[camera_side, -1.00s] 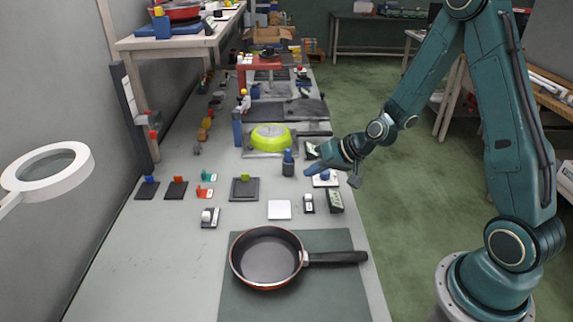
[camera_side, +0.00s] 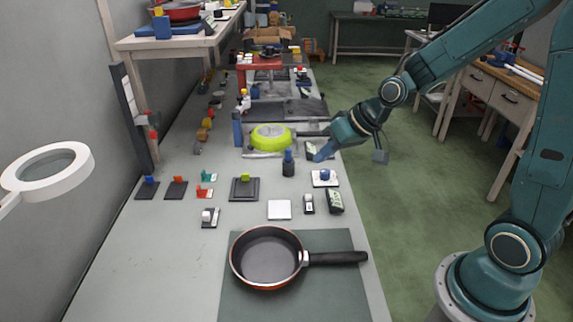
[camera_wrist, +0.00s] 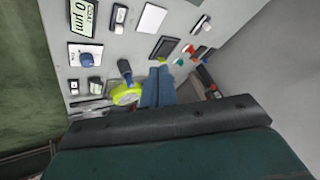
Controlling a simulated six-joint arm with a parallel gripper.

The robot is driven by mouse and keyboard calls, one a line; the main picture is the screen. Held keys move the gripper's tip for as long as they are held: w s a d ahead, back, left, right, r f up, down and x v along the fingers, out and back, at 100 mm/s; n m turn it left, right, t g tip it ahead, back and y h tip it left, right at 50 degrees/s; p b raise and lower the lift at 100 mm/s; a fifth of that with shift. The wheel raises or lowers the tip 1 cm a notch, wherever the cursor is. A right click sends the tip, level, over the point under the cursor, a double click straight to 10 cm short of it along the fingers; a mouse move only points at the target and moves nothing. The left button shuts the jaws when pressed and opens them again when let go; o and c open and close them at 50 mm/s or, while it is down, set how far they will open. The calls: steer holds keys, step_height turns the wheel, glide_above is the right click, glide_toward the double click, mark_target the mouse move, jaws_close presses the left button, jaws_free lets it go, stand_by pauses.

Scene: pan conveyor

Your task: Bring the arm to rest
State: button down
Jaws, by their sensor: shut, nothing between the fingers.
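My teal arm reaches in from the right in the side view. The bench top (camera_side: 150,240) lies below and to the left of the gripper. Whether the fingertips touch anything there is hard to tell, but they appear raised above the surface.
A dark pan (camera_side: 265,257) with a black handle rests on a green mat (camera_side: 320,295). Green floor (camera_side: 420,230) at right is clear.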

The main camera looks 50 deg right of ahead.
steer(key=s+r+h, duration=0.1)
steer(key=s+r, duration=0.2)
steer(key=s, duration=0.3)
steer(key=s+r+n+g, duration=0.1)
steer(key=s+r, duration=0.3)
steer(key=s, duration=0.3)
steer(key=s+a+r+h, duration=0.1)
steer(key=s+r, duration=0.3)
steer(key=s, duration=0.3)
steer(key=shift+s+n+h, duration=0.25)
steer(key=shift+n+h, duration=0.05)
